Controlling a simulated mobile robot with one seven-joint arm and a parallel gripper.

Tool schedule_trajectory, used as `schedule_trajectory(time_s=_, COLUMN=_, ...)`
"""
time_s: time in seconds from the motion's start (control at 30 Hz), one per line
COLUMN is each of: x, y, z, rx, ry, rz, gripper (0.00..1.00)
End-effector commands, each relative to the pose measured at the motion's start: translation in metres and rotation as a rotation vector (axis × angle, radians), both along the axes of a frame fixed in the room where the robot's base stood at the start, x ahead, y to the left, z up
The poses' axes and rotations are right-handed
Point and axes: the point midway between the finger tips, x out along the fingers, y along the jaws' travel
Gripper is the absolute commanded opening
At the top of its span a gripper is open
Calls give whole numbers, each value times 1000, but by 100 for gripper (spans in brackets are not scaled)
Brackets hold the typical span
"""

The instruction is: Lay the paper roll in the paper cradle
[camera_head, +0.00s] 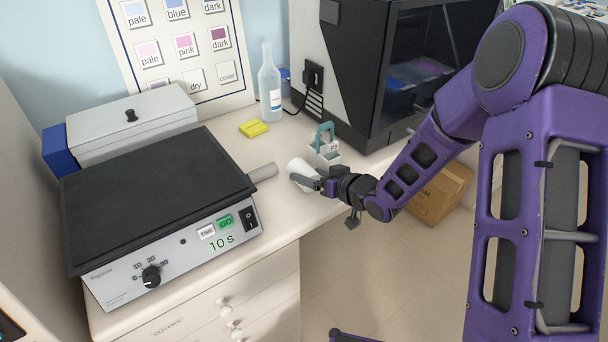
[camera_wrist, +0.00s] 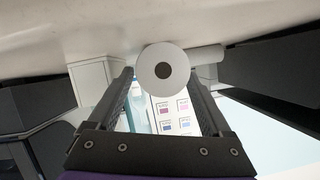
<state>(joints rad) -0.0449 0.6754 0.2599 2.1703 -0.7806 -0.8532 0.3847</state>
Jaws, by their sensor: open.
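The paper roll (camera_head: 300,170) is white and sits near the front edge of the white bench, just left of my gripper (camera_head: 315,183). In the wrist view the paper roll (camera_wrist: 150,78) shows its round end face with a dark core hole, facing the camera. My gripper's fingers (camera_wrist: 160,88) are apart, one on each side of the roll's end. I cannot tell whether they touch it. I cannot pick out a paper cradle for certain; a grey cylinder (camera_head: 263,172) lies left of the roll, beside the hotplate.
A bottle (camera_head: 269,85), a yellow block (camera_head: 253,128) and a dark cabinet (camera_head: 365,110) stand farther back. Bench between them is clear.

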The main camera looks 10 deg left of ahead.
Motion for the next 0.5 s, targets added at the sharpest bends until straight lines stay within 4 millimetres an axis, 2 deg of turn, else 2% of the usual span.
schedule_trajectory(time_s=0.1, x=9, y=15, z=-7, rx=0, ry=0, rz=2, gripper=83)
schedule_trajectory(time_s=0.2, x=14, y=20, z=-10, rx=-1, ry=0, rz=1, gripper=83)
schedule_trajectory(time_s=0.43, x=15, y=22, z=-10, rx=0, ry=0, rz=-1, gripper=83)
schedule_trajectory(time_s=0.47, x=15, y=22, z=-10, rx=0, ry=0, rz=-1, gripper=81)
schedule_trajectory(time_s=0.5, x=15, y=22, z=-10, rx=-1, ry=-1, rz=-1, gripper=74)
